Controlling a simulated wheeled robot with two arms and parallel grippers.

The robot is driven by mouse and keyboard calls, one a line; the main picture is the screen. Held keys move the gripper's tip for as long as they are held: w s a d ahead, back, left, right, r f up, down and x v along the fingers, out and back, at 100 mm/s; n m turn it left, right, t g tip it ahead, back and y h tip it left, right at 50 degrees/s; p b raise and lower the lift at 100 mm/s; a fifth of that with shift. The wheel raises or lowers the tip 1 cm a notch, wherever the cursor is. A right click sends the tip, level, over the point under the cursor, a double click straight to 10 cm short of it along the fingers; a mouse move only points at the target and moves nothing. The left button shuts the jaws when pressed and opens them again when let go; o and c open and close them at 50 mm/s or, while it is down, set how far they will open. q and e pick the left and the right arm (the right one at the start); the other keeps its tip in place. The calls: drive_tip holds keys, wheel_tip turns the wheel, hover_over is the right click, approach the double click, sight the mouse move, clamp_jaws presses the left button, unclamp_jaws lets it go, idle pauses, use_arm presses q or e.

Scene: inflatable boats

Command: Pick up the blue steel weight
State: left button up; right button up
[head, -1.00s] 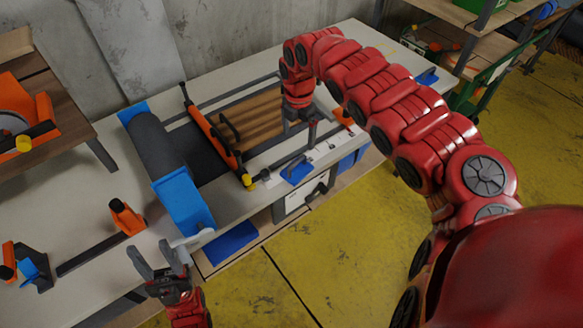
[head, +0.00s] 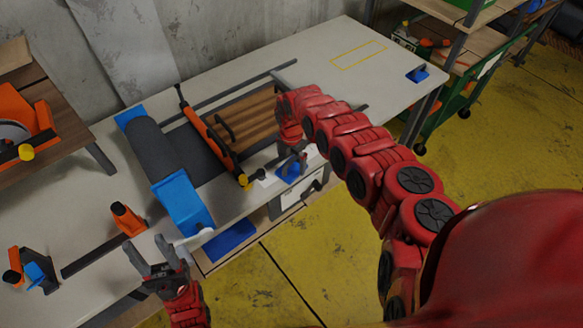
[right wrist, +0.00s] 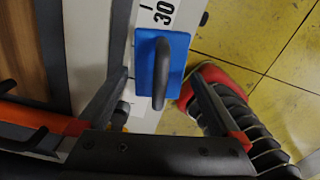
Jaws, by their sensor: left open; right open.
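The blue steel weight (right wrist: 174,64), a flat blue block with a dark raised handle, lies on the white scale strip at the bench's front edge. In the head view the weight (head: 287,178) is partly covered by my right gripper (head: 293,163). In the right wrist view the open fingers of that gripper (right wrist: 160,84) stand on either side of the weight, with the handle between them. I cannot tell how high they are above it. My left gripper (head: 152,257) is open and empty at the bench's front edge, away from the weight.
Left of the weight stand an orange bar (head: 207,132), slatted wood (head: 252,120) and a dark roller (head: 160,150) with blue ends. Another small blue object (head: 417,75) is at the bench's right end. The bench top around the yellow outline (head: 358,53) is clear.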

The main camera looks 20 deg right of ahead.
drive_tip(key=shift+f, duration=1.15)
clamp_jaws()
